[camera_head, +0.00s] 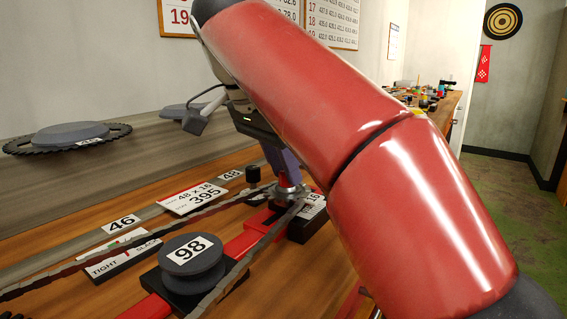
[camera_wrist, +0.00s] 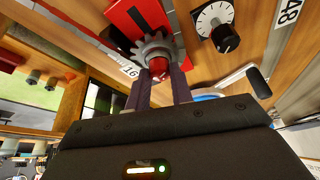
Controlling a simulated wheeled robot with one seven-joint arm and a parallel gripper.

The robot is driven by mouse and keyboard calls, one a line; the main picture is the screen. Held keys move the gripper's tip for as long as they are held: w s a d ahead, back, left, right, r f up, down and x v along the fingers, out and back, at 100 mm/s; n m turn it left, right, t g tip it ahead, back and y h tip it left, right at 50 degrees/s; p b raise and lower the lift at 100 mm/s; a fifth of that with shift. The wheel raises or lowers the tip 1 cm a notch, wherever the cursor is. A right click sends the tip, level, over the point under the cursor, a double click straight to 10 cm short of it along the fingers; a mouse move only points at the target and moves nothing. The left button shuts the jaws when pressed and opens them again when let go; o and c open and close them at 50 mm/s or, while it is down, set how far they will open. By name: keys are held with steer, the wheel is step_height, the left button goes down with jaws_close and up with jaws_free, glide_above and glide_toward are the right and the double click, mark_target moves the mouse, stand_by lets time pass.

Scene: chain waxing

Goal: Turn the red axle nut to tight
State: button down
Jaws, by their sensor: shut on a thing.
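The red axle nut (camera_wrist: 159,67) sits at the centre of a small grey toothed sprocket (camera_wrist: 157,47) in the wrist view. My gripper (camera_wrist: 161,76) is shut on the nut, with one dark finger on each side of it. In the head view my gripper (camera_head: 285,172) reaches down to the sprocket (camera_head: 289,190) at the far end of a red bar (camera_head: 245,242). The nut is mostly hidden there by the fingers. A chain (camera_head: 240,272) runs around the sprocket. A plate marked TIGHT and SLACK (camera_head: 125,260) lies at the left.
A round grey block marked 98 (camera_head: 190,262) stands close beside the chain. A white card reading 48 x 16 and 395 (camera_head: 192,198) lies behind the chain. A dial with a black knob (camera_wrist: 226,38) is near the sprocket.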

steer(key=c, duration=1.2)
jaws_free()
steer(key=shift+c, duration=0.2)
